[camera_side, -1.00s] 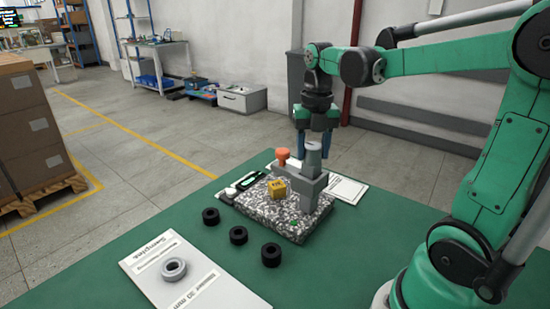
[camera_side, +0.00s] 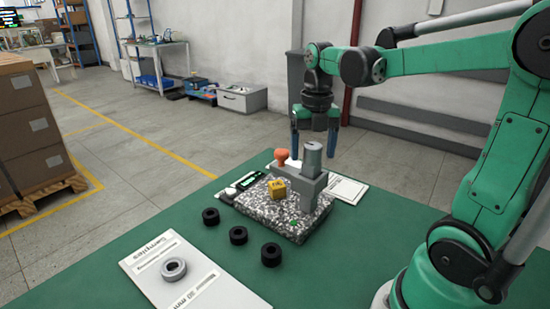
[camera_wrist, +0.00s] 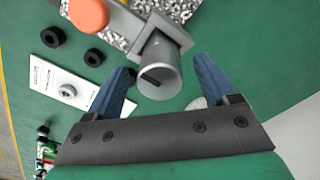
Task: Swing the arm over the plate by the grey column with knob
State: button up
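A speckled stone plate (camera_side: 262,207) lies on the green table. A grey column (camera_side: 312,158) with a round top stands at its back right edge, joined to a grey arm (camera_side: 308,184). An orange knob (camera_side: 282,156) stands beside the column, to its left. In the wrist view the column (camera_wrist: 158,68) shows between my fingers, and the knob (camera_wrist: 88,14) is at the top left. My gripper (camera_side: 313,153) is open and points down at the column. Its blue fingers are spread to either side, and no contact shows. The arm's far end is partly hidden.
A yellow block (camera_side: 277,188) sits on the plate. Several black rings, one here (camera_side: 238,235), stand in front of it. A white sample board (camera_side: 205,285) holds a grey ring (camera_side: 173,268). A white sheet (camera_side: 346,189) lies to the right.

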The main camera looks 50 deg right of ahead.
jog(key=shift+r, duration=2.8)
